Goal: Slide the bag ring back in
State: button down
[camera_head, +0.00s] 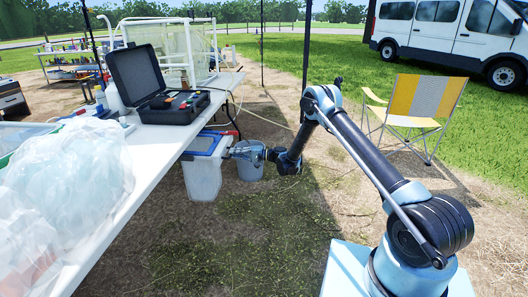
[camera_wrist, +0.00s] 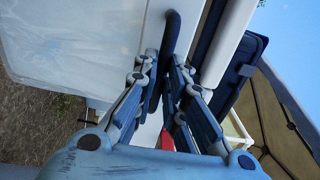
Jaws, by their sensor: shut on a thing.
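The bag ring (camera_head: 203,145) shows in the head view as a blue frame at the top of a pale bin (camera_head: 203,178), beside the table's right edge. My gripper (camera_head: 232,152) reaches in from the right at the height of the bin's top. In the wrist view, my gripper (camera_wrist: 164,75) has its fingers closed on a dark blue curved part of the bag ring (camera_wrist: 171,33). The pale bin (camera_wrist: 75,45) fills the left of that view. The fingers hide part of the held piece, and I cannot tell how far the ring sits in.
A long white table (camera_head: 150,150) runs along the left, with an open black case (camera_head: 160,85) and clear plastic bags (camera_head: 65,180) on it. A grey-blue bucket (camera_head: 249,168) stands right of the bin. A folding chair (camera_head: 420,105) stands at right. The ground in front is clear.

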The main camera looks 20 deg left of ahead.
aim_at(224, 153)
jog(key=shift+x, duration=4.8)
jog(key=shift+s+f, duration=0.1)
jog(key=c, duration=1.6)
grip_release()
jog(key=shift+o, duration=0.2)
jog(key=shift+d, duration=0.1)
jog(key=shift+w+d, duration=0.25)
jog(key=shift+d, duration=0.3)
jog(key=v, duration=1)
jog(key=shift+w+d, duration=0.15)
jog(key=shift+d, duration=0.2)
